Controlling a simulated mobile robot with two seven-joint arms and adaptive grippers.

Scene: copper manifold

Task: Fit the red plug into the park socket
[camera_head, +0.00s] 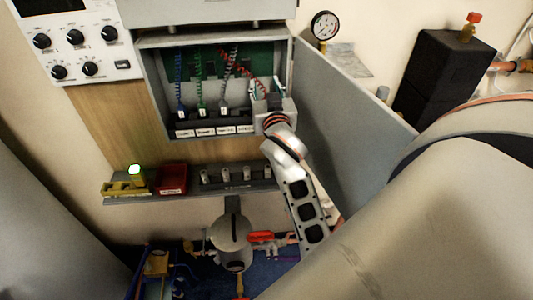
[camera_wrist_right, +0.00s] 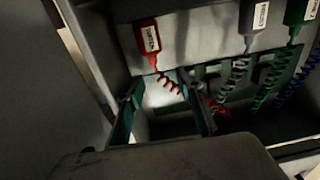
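The red plug (camera_wrist_right: 150,40) has a white label and a coiled red cord. In the right wrist view it stands just beyond my right gripper (camera_wrist_right: 163,85), whose two teal-edged fingers are spread apart, with nothing clearly held between them. In the head view my right gripper (camera_head: 268,92) is at the right end of the cabinet's plug row and hides the red plug; the red cord (camera_head: 257,83) shows beside it. The grey plug (camera_wrist_right: 254,18) and green plug (camera_wrist_right: 299,12) stand in the same row. I cannot tell which socket is the park socket. My left gripper is out of view.
The open cabinet door (camera_head: 345,100) stands close on the right of my right arm. The cabinet's side wall (camera_head: 153,90) bounds the left.

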